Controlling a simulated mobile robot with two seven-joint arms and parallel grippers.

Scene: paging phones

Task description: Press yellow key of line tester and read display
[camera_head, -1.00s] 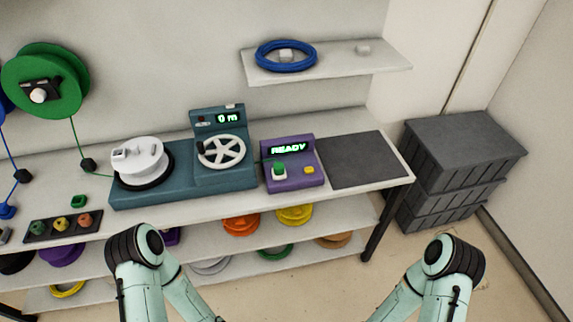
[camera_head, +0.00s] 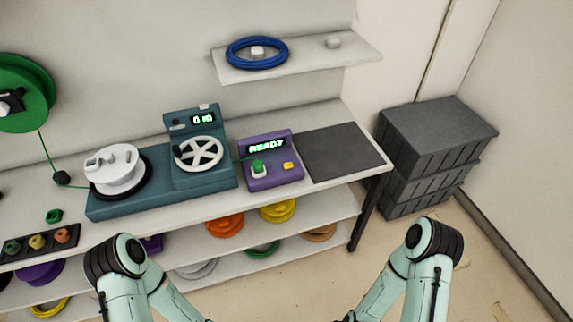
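The line tester is a purple box (camera_head: 270,178) on the bench, right of the teal winding machine. Its display (camera_head: 267,146) is lit green and reads READY. The yellow key (camera_head: 288,165) sits on its sloped front at the right. A green plug in a white socket (camera_head: 259,168) sits left of the key, with a thin green line running to it from the left. Both my arms show at the bottom edge, well short of the tester. Neither gripper is in the picture.
The teal machine (camera_head: 150,195) carries a white spool, a handwheel and a small green display. A dark mat (camera_head: 345,152) lies right of the tester. A shelf above holds a blue coil (camera_head: 257,54). Grey crates (camera_head: 436,140) stand on the floor to the right.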

